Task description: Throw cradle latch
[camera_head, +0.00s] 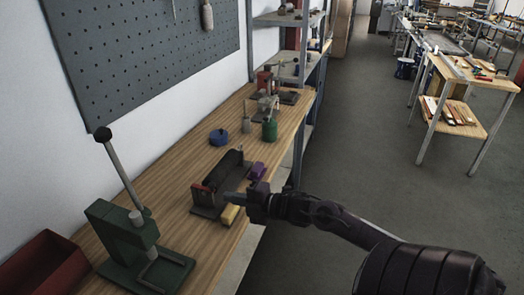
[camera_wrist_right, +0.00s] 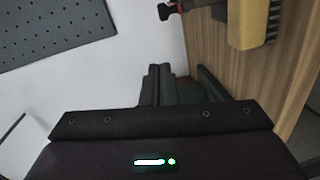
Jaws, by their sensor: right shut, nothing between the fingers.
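The cradle (camera_head: 207,211) is a dark base on the wooden bench with a black rounded body (camera_head: 226,167) lying in it and a red part (camera_head: 199,190) at its near end. My right gripper (camera_head: 232,197) reaches in from the right, its fingers at the cradle's near right side. In the wrist view the right fingers (camera_wrist_right: 159,84) are together and empty. A small red part with a dark knob (camera_wrist_right: 166,11) shows at the top of that view, apart from the fingers; I cannot tell whether it is the latch. My left gripper is out of view.
A yellow brush-like block (camera_head: 230,214) lies just below my right gripper. A purple block (camera_head: 257,171) is right of the cradle. A green press (camera_head: 125,235) and red bin (camera_head: 42,268) stand nearer.

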